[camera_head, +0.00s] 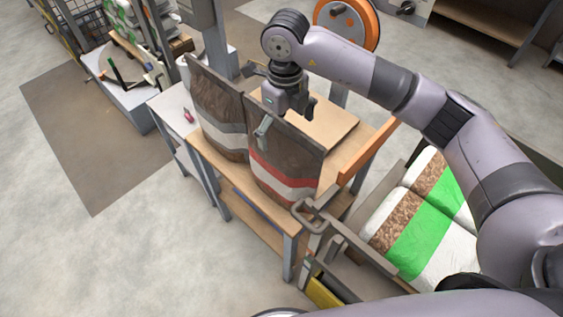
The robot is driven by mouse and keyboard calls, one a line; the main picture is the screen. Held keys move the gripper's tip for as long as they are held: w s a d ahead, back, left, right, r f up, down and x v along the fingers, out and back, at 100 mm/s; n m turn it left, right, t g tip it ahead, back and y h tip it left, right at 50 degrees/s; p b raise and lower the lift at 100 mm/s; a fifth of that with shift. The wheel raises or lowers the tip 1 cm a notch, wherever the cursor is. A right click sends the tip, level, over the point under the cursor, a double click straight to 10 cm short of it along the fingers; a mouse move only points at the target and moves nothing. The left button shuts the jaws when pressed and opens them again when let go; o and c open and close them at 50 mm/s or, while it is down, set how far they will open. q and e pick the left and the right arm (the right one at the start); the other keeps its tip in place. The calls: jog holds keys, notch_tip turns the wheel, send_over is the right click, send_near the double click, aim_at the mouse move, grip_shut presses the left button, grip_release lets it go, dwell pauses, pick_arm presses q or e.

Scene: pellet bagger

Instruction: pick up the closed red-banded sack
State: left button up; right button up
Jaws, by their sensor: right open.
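The red-banded sack (282,179) stands upright on the wooden bench, brown above with a red band and a pale band below. My right gripper (286,119) is open at its top edge, pointing down. One finger shows in front of the sack's upper face and the other shows near the top edge, further right. I cannot tell whether either finger touches the sack. My left gripper is not in view.
A second brown sack with a grey-white band (222,120) stands close on the left. White-green sacks (427,236) lie at the right. A metal clamp-like bar (312,216) is near the red-banded sack's lower right corner. An orange-rimmed wheel (346,20) stands behind.

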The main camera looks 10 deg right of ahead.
aim_at(281, 140)
jog(key=shift+f, duration=0.5)
jog(key=f+p, duration=0.1)
jog(key=f, duration=0.1)
jog(key=w+f+p, duration=0.1)
jog(key=f, duration=0.1)
jog(key=shift+w+a+f, duration=0.1)
jog(key=shift+a+f, duration=0.1)
jog(key=shift+f, duration=0.3)
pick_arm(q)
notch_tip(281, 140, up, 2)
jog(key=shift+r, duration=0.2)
pick_arm(e)
jog(key=c, duration=1.6)
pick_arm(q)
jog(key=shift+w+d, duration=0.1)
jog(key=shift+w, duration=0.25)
pick_arm(e)
jog(key=shift+w+r, duration=0.1)
jog(key=shift+c, duration=0.4)
